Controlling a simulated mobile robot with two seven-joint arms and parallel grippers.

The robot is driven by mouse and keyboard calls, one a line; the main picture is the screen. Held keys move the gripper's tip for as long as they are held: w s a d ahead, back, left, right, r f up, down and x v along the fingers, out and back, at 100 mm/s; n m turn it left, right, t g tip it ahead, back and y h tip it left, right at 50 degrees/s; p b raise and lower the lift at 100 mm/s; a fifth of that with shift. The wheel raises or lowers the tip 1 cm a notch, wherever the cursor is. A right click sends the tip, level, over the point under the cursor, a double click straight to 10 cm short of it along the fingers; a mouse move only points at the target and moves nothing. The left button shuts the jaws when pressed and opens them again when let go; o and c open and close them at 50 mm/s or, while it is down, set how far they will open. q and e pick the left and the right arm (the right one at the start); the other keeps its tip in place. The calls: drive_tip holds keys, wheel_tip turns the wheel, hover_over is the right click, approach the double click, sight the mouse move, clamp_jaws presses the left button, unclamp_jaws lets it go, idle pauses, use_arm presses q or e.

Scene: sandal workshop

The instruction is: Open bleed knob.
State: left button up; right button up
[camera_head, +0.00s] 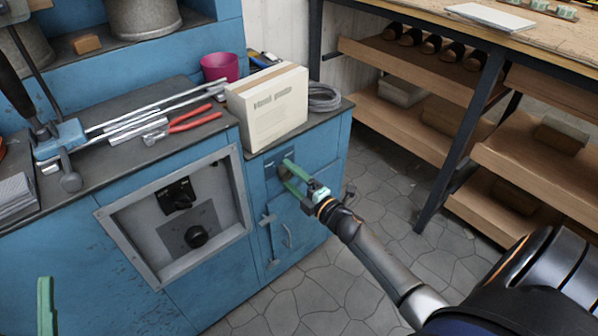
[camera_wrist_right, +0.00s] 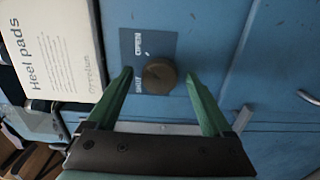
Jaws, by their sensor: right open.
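The bleed knob (camera_wrist_right: 160,74) is a round brown knob on a dark plate (camera_wrist_right: 150,43) on the blue cabinet front. The plate reads OPEN on one side and SHUT on the other. I cannot tell which way the knob is set. My right gripper (camera_wrist_right: 158,82) is open, with its green fingers on either side of the knob. Contact cannot be made out. In the head view my right gripper (camera_head: 289,177) is at the small blue cabinet and hides the knob. One green finger of my left gripper (camera_head: 45,306) shows at the lower left edge.
A heel pads box (camera_head: 268,108) stands on the cabinet top above the knob, beside a grey cable coil (camera_head: 323,97). A door handle (camera_head: 287,236) is below. A grey-framed panel (camera_head: 178,213) is to the left. Wooden shelving (camera_head: 410,75) stands to the right, with open floor between.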

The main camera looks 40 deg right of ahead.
drive_tip(key=shift+s, duration=0.5)
use_arm(q)
drive_tip(key=w+a+f+n+g+y+p, duration=0.1)
drive_tip(key=w+f+n+g+y+p, duration=0.1)
drive_tip(key=f, duration=0.9)
drive_tip(key=shift+w+f+n+g+y, duration=0.2)
drive_tip(key=shift+w+n+g+y, duration=0.4)
drive_tip(key=shift+n+g+y, duration=0.6)
use_arm(e)
drive_tip(key=s, duration=1.1)
drive_tip(key=shift+s+d, duration=0.2)
drive_tip(key=shift+d, duration=0.25)
use_arm(q)
drive_tip(key=shift+m, duration=0.3)
